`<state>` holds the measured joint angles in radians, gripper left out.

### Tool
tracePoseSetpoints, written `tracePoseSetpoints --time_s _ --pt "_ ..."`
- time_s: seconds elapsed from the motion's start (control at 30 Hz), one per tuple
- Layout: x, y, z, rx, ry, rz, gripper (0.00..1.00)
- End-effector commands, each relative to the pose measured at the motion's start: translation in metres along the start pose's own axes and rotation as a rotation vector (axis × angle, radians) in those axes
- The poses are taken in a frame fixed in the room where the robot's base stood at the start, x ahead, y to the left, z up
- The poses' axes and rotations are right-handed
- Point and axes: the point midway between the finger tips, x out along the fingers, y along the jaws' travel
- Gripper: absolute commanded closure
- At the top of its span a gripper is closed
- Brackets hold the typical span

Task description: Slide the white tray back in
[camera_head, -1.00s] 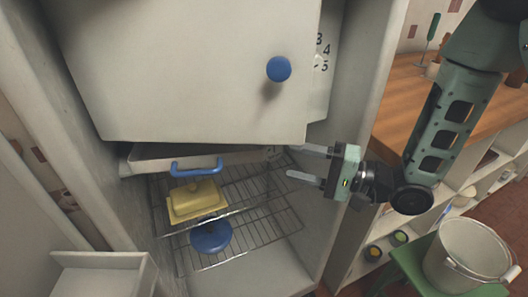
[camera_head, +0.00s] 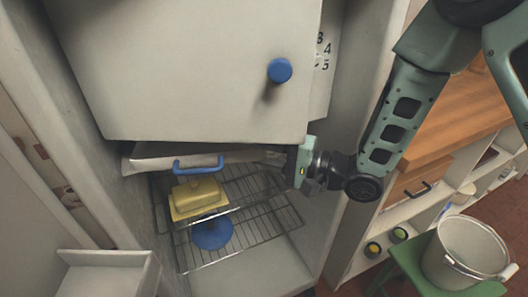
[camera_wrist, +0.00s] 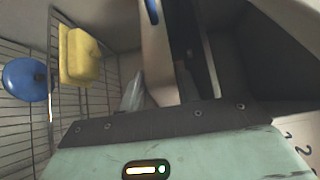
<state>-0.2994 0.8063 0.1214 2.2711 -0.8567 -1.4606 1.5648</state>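The white tray (camera_head: 145,164) has a blue handle (camera_head: 198,165) on its front and sits under the white compartment door (camera_head: 190,80), partly pulled out. In the wrist view its front panel (camera_wrist: 157,60) runs up the middle, with the blue handle (camera_wrist: 152,12) at the top edge. My gripper (camera_head: 272,157) is at the right end of the tray front, just below the door. Its fingers look apart, one on each side of the front panel, and I cannot tell whether they touch it. The fingers are partly hidden in the head view.
A yellow butter dish (camera_head: 198,199) and a blue lidded item (camera_head: 212,233) stand on wire racks (camera_head: 255,215) below the tray. The door has a blue knob (camera_head: 280,70). A bucket (camera_head: 465,255) on a green stool and a wooden counter (camera_head: 440,130) are at the right.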

Motion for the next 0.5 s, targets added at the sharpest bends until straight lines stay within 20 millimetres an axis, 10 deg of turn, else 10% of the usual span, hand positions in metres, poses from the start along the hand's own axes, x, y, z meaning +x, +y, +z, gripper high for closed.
tracePoseSetpoints --time_s 0.1,0.17,0.23,0.5 --pt "-0.0002 0.0 -0.0001 0.0 0.0 0.0 0.95" --pt "-0.0002 0.0 -0.0001 0.0 0.0 0.0 0.77" --pt "-0.0003 0.0 -0.0001 0.0 0.0 0.0 0.96" --pt "0.0045 -0.0003 -0.0036 0.0 0.0 -0.001 0.96"
